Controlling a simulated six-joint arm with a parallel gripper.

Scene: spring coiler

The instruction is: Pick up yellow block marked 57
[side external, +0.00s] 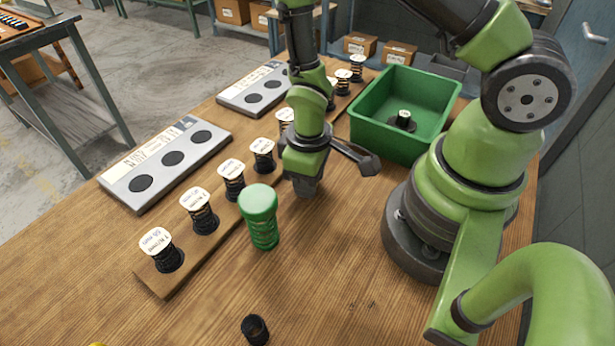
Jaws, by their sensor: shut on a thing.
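No block with a readable 57 shows. Only a small yellow sliver (97,344) shows at the bottom left edge, and I cannot tell what it belongs to. My gripper (304,190) points down at the middle of the table, beside the row of springs. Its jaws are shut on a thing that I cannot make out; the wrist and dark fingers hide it. A dark bar (355,157) juts out to the right of the wrist. A green coil with a green cap (259,212) stands upright to the left of my gripper, apart from it.
Several dark springs with white labelled tops (200,210) stand along a wooden board. Two grey plates with dark round spots (165,163) lie behind. A green bin (385,140) holds one white-topped spring. A black cylinder (255,329) lies near the front.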

